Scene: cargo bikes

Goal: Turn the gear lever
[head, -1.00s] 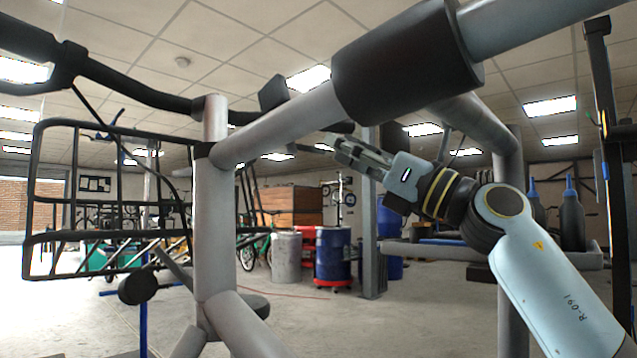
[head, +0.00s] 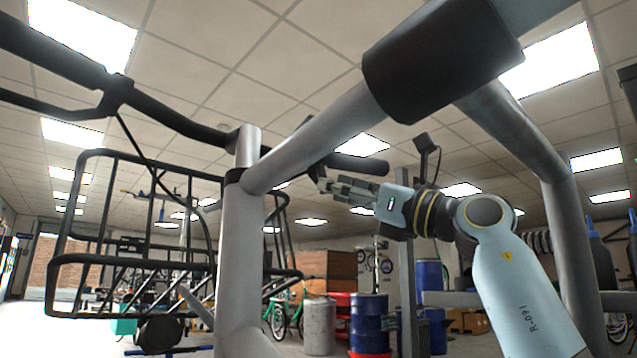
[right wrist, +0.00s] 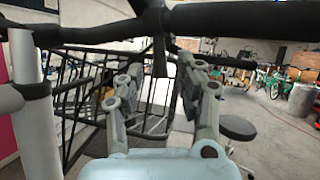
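The black handlebar grip (head: 357,165) runs behind a thick grey tube in the head view. A dark piece, probably the gear lever (right wrist: 160,58), hangs below the handlebar in the right wrist view, in line with the gap between my right fingers. My right gripper (head: 324,182) is just below the handlebar in the head view. Its two fingers stand apart in the right wrist view (right wrist: 159,80), so it is open. I cannot tell whether a finger touches the lever. My left gripper is in neither view.
The thick grey tube (head: 315,135) with a black sleeve (head: 440,60) crosses in front of the handlebar. A black wire basket (head: 85,230) is at the left. Blue drums (head: 369,320) and a wooden crate (head: 328,268) stand behind on the floor.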

